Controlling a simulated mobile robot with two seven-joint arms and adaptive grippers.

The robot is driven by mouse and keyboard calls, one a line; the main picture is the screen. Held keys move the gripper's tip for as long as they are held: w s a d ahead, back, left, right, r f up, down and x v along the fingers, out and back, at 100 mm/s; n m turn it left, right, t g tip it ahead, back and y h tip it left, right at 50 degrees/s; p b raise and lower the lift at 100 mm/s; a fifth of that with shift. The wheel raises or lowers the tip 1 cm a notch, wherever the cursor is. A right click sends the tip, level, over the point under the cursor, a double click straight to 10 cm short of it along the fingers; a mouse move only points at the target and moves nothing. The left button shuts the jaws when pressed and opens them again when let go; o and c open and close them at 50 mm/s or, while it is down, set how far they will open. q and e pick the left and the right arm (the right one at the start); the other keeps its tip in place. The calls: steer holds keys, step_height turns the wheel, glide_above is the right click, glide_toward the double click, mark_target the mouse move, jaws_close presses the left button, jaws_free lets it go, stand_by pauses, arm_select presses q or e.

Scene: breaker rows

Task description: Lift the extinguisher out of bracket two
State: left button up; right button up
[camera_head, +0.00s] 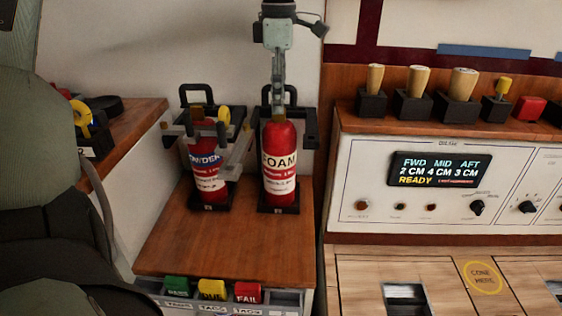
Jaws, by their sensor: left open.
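Two red extinguishers stand upright side by side in black brackets on a wooden shelf (200,250). The right one is the FOAM extinguisher (279,185); the left one is the POWDER extinguisher (206,172), with a yellow ring (223,115) near its top. The bracket numbers are too small to read. My left gripper (278,106) points down from above at the top of the FOAM extinguisher. It is open and seen edge-on, so I cannot tell whether its fingers touch the neck. My right gripper is not in view.
A white panel (345,180) with a lit display (437,170) stands close on the right, with wooden-knobbed levers (420,85) above it. Green, yellow and red tags (212,290) sit at the shelf's front. A side shelf (135,125) is at left.

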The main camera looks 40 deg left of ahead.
arm_select(q)
step_height(320, 180, down, 4)
steer(key=shift+r, duration=0.25)
steer(key=shift+c, duration=0.3)
jaws_close()
steer(key=shift+w+r, duration=0.1)
steer(key=shift+r, duration=0.05)
